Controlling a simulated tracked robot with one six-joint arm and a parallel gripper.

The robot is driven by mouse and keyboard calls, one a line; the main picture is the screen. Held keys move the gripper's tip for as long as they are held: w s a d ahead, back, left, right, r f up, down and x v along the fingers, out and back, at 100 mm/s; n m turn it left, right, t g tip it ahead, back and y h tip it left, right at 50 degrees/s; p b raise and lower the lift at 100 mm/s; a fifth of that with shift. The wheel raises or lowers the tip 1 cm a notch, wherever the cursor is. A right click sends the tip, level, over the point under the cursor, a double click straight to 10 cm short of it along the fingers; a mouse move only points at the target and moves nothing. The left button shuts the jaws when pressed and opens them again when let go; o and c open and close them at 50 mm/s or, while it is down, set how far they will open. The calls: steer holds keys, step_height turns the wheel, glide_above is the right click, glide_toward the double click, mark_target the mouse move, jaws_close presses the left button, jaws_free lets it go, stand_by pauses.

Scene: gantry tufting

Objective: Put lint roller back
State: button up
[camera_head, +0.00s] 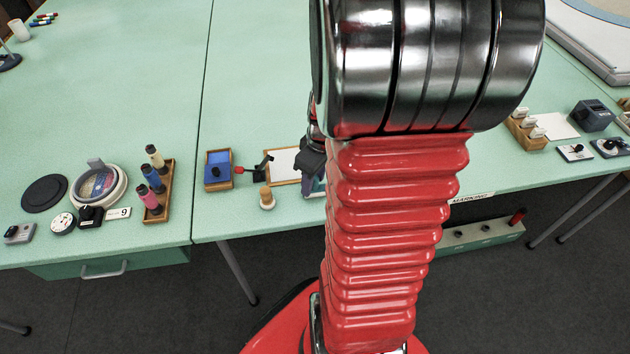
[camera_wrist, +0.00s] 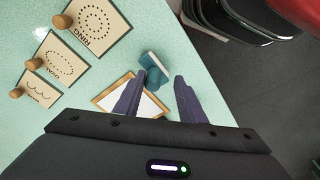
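A teal object with a white end (camera_wrist: 154,68) lies on the pale green table in the wrist view; it may be the lint roller, but I cannot tell for sure. My gripper (camera_wrist: 158,80) is open, with its two dark fingers spread apart. The teal object is beyond and between the fingertips, nearer the left finger, and nothing is clearly held. A wood-framed white tray (camera_wrist: 148,104) lies under and beside the left finger; it also shows in the head view (camera_head: 284,164). In the head view my arm hides most of my gripper (camera_head: 313,160).
Several pattern cards with wooden knobs (camera_wrist: 93,28) lie left in the wrist view. The table edge and dark floor (camera_wrist: 238,85) are to the right. In the head view, a blue pad in a wooden box (camera_head: 218,170), a wooden-knobbed piece (camera_head: 266,198) and a spool rack (camera_head: 163,204) stand nearby.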

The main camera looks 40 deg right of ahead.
step_height(320, 180, up, 11)
steer(key=s, duration=0.1)
steer(key=shift+s+f, duration=0.2)
steer(key=shift+s, duration=0.1)
steer(key=shift+d, duration=0.1)
stand_by(0.4)
steer(key=s+a+r+m+t, duration=0.1)
steer(key=a+r, duration=0.3)
steer(key=a, duration=0.7)
steer(key=s+a+r+m+t, duration=0.1)
steer(key=a+r+t, duration=0.2)
steer(key=a, duration=0.9)
steer(key=shift+r, duration=1.2)
steer(key=shift+c, duration=0.7)
